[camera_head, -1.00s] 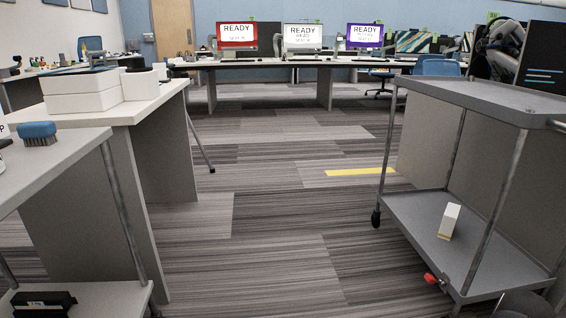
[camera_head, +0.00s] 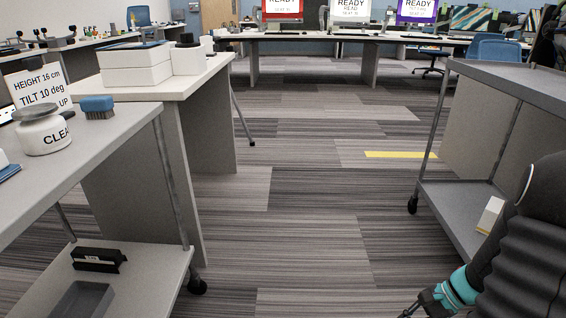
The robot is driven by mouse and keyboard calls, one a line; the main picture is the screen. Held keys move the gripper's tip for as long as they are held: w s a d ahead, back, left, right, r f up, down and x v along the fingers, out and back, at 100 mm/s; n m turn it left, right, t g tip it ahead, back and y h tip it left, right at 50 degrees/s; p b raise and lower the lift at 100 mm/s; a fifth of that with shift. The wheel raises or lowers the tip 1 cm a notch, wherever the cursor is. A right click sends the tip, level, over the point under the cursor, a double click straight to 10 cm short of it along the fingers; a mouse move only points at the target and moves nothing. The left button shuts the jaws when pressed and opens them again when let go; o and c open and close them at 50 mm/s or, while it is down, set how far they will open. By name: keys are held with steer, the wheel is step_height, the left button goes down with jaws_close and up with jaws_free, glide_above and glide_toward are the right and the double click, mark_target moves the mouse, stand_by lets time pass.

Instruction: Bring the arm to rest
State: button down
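My arm shows at the lower right as a dark ribbed link with a teal band. My gripper (camera_head: 412,312) is at the bottom edge, partly cut off by the frame. It hangs over the floor, left of the grey cart (camera_head: 465,205). I cannot tell whether its fingers are open or shut. I see nothing held in the part that shows.
A two-level cart at left holds a blue brush (camera_head: 97,107), a white jar (camera_head: 42,130) and a sign (camera_head: 36,84). A white table (camera_head: 160,88) with boxes stands behind it. A white box (camera_head: 490,214) is on the grey cart's lower shelf. The middle floor (camera_head: 310,200) is clear.

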steer(key=s+a+r+n+t+h+p, duration=0.1)
steer(key=s+a+r+n+h+p, duration=0.1)
steer(key=r, duration=0.8)
steer(key=s+a+r+n+t+h+p, duration=0.2)
steer(key=a+r+n, duration=0.4)
steer(key=r, duration=0.4)
steer(key=s+a+r+n+t+h+p, duration=0.2)
steer(key=s+a+r+n+h, duration=0.2)
steer(key=r, duration=0.7)
steer(key=shift+s+a+n, duration=0.6)
steer(key=shift+s+n, duration=0.35)
steer(key=shift+n, duration=0.15)
steer(key=shift+d, duration=0.1)
